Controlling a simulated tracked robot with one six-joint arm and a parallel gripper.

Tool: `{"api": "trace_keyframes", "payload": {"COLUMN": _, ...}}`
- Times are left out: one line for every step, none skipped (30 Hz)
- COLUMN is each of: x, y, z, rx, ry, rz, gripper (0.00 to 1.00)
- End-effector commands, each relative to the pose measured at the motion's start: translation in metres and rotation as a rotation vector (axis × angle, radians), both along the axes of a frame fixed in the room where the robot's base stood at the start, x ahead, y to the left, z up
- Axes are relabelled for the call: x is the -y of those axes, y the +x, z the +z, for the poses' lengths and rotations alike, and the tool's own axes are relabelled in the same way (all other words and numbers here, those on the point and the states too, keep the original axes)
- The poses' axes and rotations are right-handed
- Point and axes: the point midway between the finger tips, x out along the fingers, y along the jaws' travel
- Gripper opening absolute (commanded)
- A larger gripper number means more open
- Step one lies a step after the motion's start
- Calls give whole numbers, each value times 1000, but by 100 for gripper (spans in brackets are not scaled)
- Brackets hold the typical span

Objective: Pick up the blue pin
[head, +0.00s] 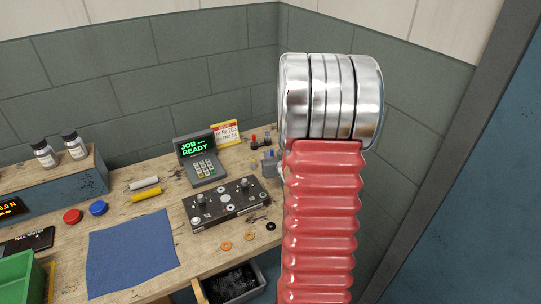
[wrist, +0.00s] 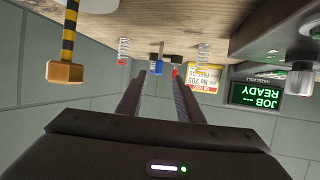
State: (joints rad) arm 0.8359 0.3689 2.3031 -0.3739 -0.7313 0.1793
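The blue pin (wrist: 156,68) shows in the wrist view, which is upside down. It is small, with a dark end against the wooden bench. My gripper (wrist: 158,83) is open, its two dark fingers apart with nothing visible held between them. The blue pin appears in line with the gap, beyond the fingertips; I cannot tell how far. A red pin (wrist: 176,71) is beside it, close to the tip of the right finger in the picture. In the head view small coloured items, one red (head: 254,138), stand at the bench's back corner; my arm hides the gripper.
Springs (wrist: 124,50) (wrist: 203,53) flank the pins. A hammer (wrist: 65,72) with a striped handle, a yellow-red card (head: 225,132) and a terminal (head: 202,158) are nearby. A black fixture block (head: 226,204) and a blue cloth (head: 131,254) lie on the bench. Walls close off the corner.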

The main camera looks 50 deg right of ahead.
Motion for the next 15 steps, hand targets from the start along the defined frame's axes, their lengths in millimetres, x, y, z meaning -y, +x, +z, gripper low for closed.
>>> {"api": "trace_keyframes", "payload": {"x": 2, "y": 4, "z": -2, "rx": -1, "ry": 1, "rz": 0, "gripper": 33}}
{"api": "trace_keyframes", "payload": {"x": 3, "y": 5, "z": -3, "rx": -1, "ry": 1, "rz": 0, "gripper": 33}}
{"api": "trace_keyframes", "payload": {"x": 4, "y": 7, "z": -4, "rx": 0, "ry": 1, "rz": 0, "gripper": 33}}
{"api": "trace_keyframes", "payload": {"x": 5, "y": 7, "z": -4, "rx": 0, "ry": 1, "rz": 0, "gripper": 33}}
{"api": "trace_keyframes", "payload": {"x": 5, "y": 8, "z": -4, "rx": 0, "ry": 0, "rz": -1, "gripper": 33}}
{"api": "trace_keyframes", "payload": {"x": 5, "y": 8, "z": -4, "rx": 0, "ry": 0, "rz": -1, "gripper": 33}}
{"api": "trace_keyframes", "payload": {"x": 6, "y": 8, "z": -4, "rx": 0, "ry": 0, "rz": -1, "gripper": 33}}
{"api": "trace_keyframes", "payload": {"x": 6, "y": 8, "z": -4, "rx": 0, "ry": 0, "rz": -1, "gripper": 33}}
{"api": "trace_keyframes", "payload": {"x": 5, "y": 8, "z": -4, "rx": 0, "ry": 0, "rz": -1, "gripper": 33}}
{"api": "trace_keyframes", "payload": {"x": 5, "y": 8, "z": -4, "rx": 0, "ry": 0, "rz": -1, "gripper": 33}}
{"api": "trace_keyframes", "payload": {"x": 5, "y": 8, "z": -4, "rx": 0, "ry": 0, "rz": -1, "gripper": 33}}
{"api": "trace_keyframes", "payload": {"x": 5, "y": 8, "z": -4, "rx": 0, "ry": 0, "rz": -1, "gripper": 33}}
{"api": "trace_keyframes", "payload": {"x": 5, "y": 8, "z": -4, "rx": 0, "ry": 1, "rz": 0, "gripper": 33}}
{"api": "trace_keyframes", "payload": {"x": 5, "y": 8, "z": -4, "rx": 0, "ry": 1, "rz": 0, "gripper": 33}}
{"api": "trace_keyframes", "payload": {"x": 6, "y": 9, "z": -5, "rx": 0, "ry": 1, "rz": 0, "gripper": 33}}
